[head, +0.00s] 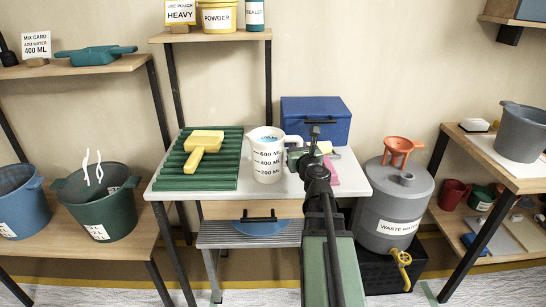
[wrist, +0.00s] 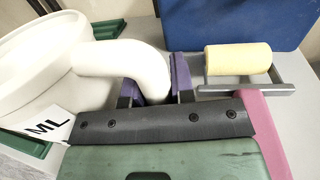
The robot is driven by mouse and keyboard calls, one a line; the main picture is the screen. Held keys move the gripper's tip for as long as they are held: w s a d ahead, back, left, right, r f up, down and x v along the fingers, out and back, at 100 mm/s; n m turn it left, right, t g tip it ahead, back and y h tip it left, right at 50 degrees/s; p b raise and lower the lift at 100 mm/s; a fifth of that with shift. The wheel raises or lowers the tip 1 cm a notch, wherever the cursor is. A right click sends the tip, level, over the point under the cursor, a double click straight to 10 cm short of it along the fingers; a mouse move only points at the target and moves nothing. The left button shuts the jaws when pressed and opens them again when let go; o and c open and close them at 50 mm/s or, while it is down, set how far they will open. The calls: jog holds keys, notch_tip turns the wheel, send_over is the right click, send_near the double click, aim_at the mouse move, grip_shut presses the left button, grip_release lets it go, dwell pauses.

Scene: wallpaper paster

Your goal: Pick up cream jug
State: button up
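The cream jug (head: 267,158) is a pale jug with dark ML markings, upright on the white tabletop, with something bluish showing at its top. In the wrist view the jug (wrist: 30,75) fills the left side, and its handle reaches right between my fingers. My gripper (wrist: 156,82) has one purple finger inside the handle loop and one outside. Both fingers appear to press on the handle, with no clear gap. In the head view my gripper (head: 300,155) is at the jug's right, partly hidden by my arm.
A green ribbed tray (head: 229,180) with a yellow brush (head: 203,146) is left of the jug. A blue box (head: 330,108) stands behind. A yellow roller (wrist: 238,58) and pink item (wrist: 262,135) lie close right. A grey waste water drum (head: 398,205) stands right of the table.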

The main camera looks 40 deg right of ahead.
grip_shut()
jog(key=shift+r, duration=0.1)
notch_tip(320, 180, up, 20)
jog(key=p, duration=2)
jog(key=shift+w+a, duration=0.1)
